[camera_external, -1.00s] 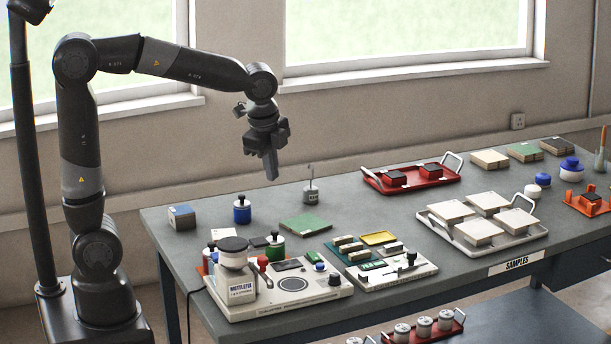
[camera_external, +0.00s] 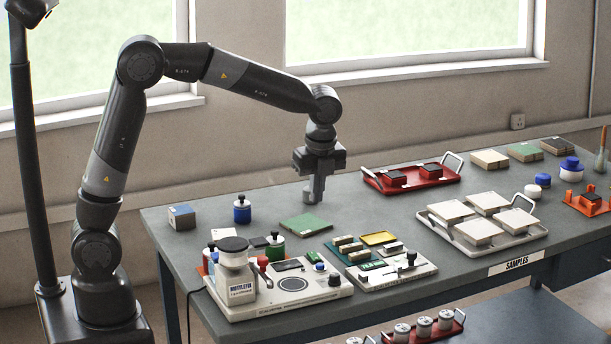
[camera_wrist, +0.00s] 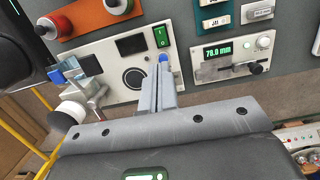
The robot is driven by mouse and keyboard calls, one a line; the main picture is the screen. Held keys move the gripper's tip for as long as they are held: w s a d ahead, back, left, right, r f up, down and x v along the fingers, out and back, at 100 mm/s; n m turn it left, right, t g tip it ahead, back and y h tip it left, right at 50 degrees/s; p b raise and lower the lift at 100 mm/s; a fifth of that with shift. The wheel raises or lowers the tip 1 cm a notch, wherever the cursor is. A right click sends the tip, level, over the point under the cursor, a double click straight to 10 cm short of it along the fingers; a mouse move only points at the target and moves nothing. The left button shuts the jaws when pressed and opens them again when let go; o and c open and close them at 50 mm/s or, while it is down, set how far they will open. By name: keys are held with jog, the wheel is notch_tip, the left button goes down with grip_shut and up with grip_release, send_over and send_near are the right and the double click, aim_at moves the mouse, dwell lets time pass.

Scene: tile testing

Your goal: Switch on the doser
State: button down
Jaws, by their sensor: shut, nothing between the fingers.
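The doser (camera_external: 290,300) is a white-based unit at the table's front left, with a white jar (camera_external: 238,282) labelled MOTTLEFIX at its left end. In the wrist view the doser's panel (camera_wrist: 112,82) shows a green switch (camera_wrist: 161,37), a dark blank display (camera_wrist: 130,44), a round black-ringed plate (camera_wrist: 135,79) and a blue button (camera_wrist: 163,58). My gripper (camera_external: 313,194) is shut and empty, pointing down above the table behind the doser. In the wrist view its fingers (camera_wrist: 160,75) appear just below the blue button, apart from the panel as far as I can tell.
A second white device (camera_wrist: 235,67) with a lit 78.0 mm display stands right of the doser. Green and red-capped bottles (camera_external: 274,246) stand behind the doser. A green tile (camera_external: 305,224), blue bottle (camera_external: 242,212) and red tray (camera_external: 432,184) lie around it.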

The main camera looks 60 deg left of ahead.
aim_at(312, 253)
jog(key=shift+f, duration=0.1)
jog(key=f, duration=0.4)
jog(key=a+f, duration=0.1)
jog(key=f, duration=0.4)
jog(key=a+f, duration=0.1)
jog(key=f, duration=0.3)
jog(key=shift+f, duration=0.4)
jog(key=shift+a+f+h, duration=0.15)
jog(key=shift+f+h, duration=0.05)
jog(key=shift+h, duration=0.1)
jog(key=shift+d, duration=0.2)
